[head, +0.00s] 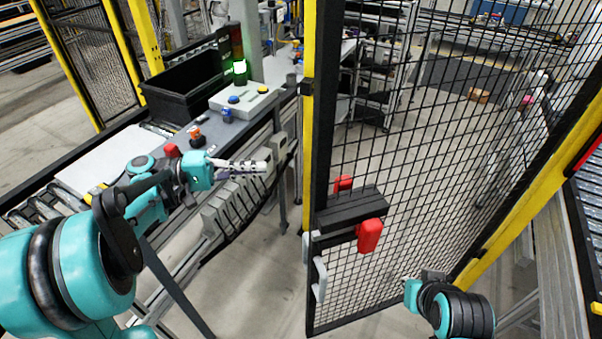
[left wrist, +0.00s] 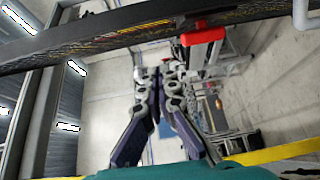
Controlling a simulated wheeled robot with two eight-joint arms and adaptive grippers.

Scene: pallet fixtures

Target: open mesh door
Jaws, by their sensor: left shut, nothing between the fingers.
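The mesh door (head: 430,130) is a tall black wire panel with a dark frame upright at its left edge, beside a yellow post (head: 308,100). A black latch box (head: 350,212) with red knobs (head: 370,236) sits low on that edge, and a pale grey handle (head: 320,280) is below it. My left gripper (head: 264,167) is shut and empty, left of the door edge and apart from it. Its closed fingers show in the left wrist view (left wrist: 163,75), near a dark mesh-like beam and a red part (left wrist: 203,37). My right arm shows at lower right; its fingers cannot be made out.
A conveyor bench with a black bin (head: 185,85), a grey button box (head: 245,98) and a lit green lamp (head: 239,67) stands at left, under and behind my left arm. Another yellow post (head: 530,200) is at right. Bare floor lies below the door's left edge.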

